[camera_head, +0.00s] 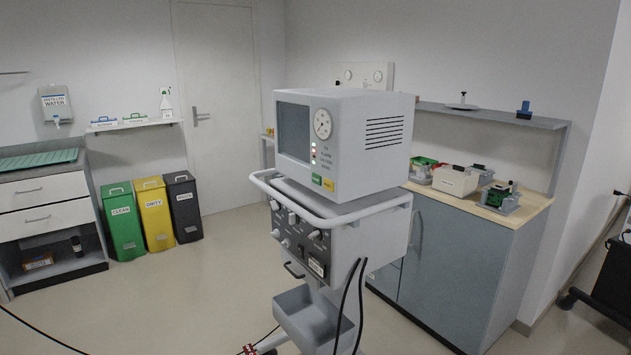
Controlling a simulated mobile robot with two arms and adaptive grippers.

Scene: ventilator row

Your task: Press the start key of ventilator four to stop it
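One ventilator (370,150) stands on a wheeled trolley in the middle of the head view, its front turned to the left. Its screen (294,131) is dark. A round gauge (322,124) and a column of small red and white lights (313,153) sit to the right of the screen. Below them are a green key (317,180) and a yellow key (328,184); their lettering is too small to read. A small label (316,267) on the lower panel is also unreadable, so I cannot tell the unit's number. Neither of my grippers shows.
A white rail (335,219) runs around the trolley below the ventilator, and dark hoses (345,305) hang at its right. A cabinet (465,260) with trays stands close behind. Green, yellow and black bins (154,213) stand back left. Floor at front left is mostly clear, with a cable.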

